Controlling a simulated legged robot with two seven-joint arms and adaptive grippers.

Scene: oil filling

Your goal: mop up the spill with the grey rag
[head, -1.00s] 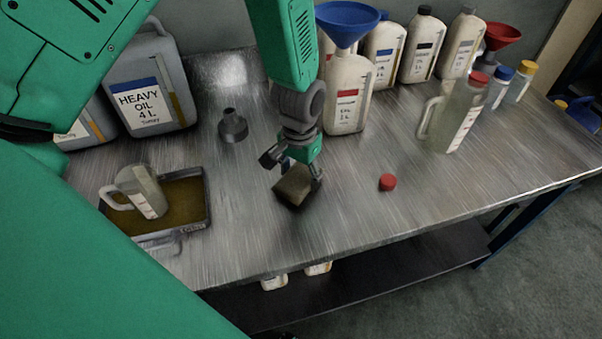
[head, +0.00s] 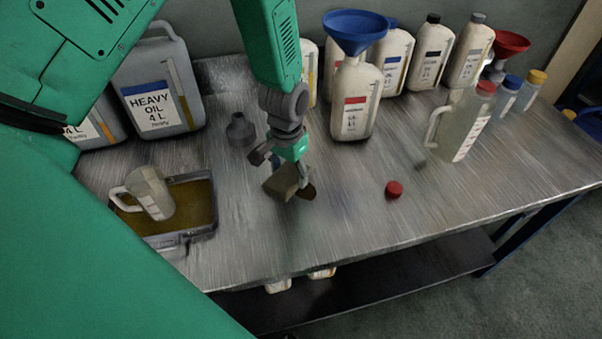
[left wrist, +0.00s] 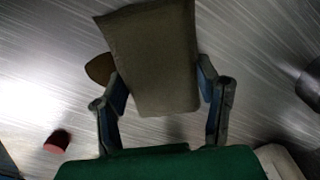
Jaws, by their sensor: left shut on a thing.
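The grey rag (head: 282,182), a folded brownish-grey block, is in my left gripper (head: 287,170), which is shut on it low over the middle of the bench. In the left wrist view the rag (left wrist: 152,55) stands out between the two fingers. The spill (head: 307,193) is a small dark brown patch on the metal bench, just right of the rag. It also shows in the left wrist view (left wrist: 100,68), partly hidden behind the rag's left edge. I cannot tell whether the rag touches the bench. My right gripper is not in view.
A drip tray (head: 205,232) with brown oil and a jug (head: 150,193) stands left. A dark grey spout-shaped piece (head: 241,130) is behind the gripper. A red cap (head: 394,189) lies right. A bottle with a blue funnel (head: 356,100) stands behind. The front middle is clear.

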